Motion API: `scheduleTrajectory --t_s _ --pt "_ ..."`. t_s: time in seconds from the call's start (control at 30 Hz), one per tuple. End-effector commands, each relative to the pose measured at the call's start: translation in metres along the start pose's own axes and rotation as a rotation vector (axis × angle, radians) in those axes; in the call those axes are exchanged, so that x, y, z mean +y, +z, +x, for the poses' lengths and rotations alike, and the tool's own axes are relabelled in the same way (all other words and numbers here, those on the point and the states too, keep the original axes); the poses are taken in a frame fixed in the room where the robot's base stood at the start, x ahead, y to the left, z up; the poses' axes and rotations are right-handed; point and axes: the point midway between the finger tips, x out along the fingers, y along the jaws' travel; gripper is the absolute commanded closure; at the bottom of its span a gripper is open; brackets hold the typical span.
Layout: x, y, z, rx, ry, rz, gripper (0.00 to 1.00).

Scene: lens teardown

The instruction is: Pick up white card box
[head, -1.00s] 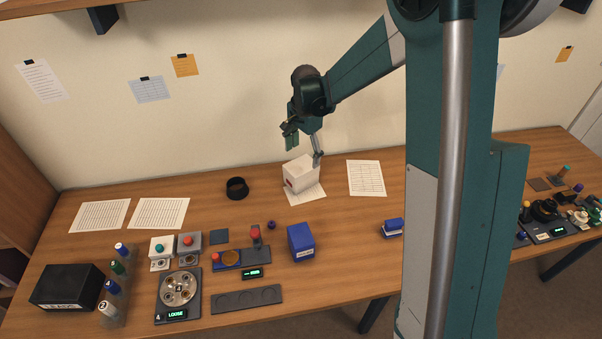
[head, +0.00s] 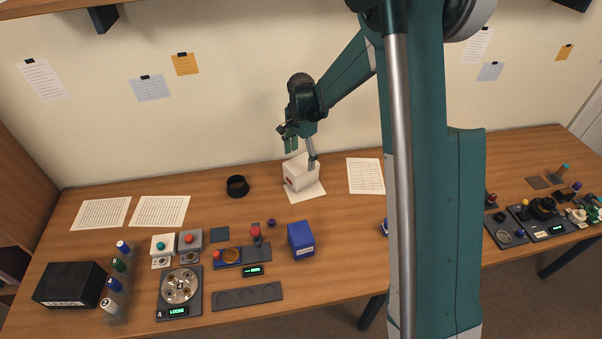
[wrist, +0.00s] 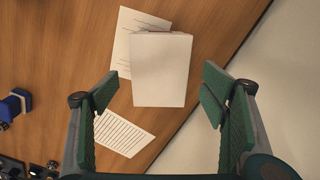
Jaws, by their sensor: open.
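The white card box (head: 297,175) stands on a paper sheet towards the back of the table in the head view, with a small red mark on its left face. In the wrist view the white card box (wrist: 160,69) shows its plain pale top, ahead of and between the fingers. My gripper (head: 301,156) is open and empty, just above and behind the box in the head view. In the wrist view my gripper's (wrist: 160,92) two green finger pads stand wide apart, wider than the box. I cannot tell the exact gap in height.
A black ring (head: 237,186) lies left of the box. A printed sheet (head: 365,176) lies to its right. A blue box (head: 301,240) stands nearer the front, beside several small devices. The wall (head: 235,110) rises close behind the box.

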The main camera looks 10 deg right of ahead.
Motion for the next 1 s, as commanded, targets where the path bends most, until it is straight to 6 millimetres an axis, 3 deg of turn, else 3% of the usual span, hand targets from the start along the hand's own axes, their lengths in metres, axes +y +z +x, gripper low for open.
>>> scheduleTrajectory --t_s 0.2,0.63,1.0 --pt "0.0 0.0 0.015 0.0 0.0 0.0 0.28" --pt "0.0 0.0 0.019 0.0 0.0 0.0 0.28" --pt "0.0 0.0 0.057 0.0 0.0 0.0 0.28"
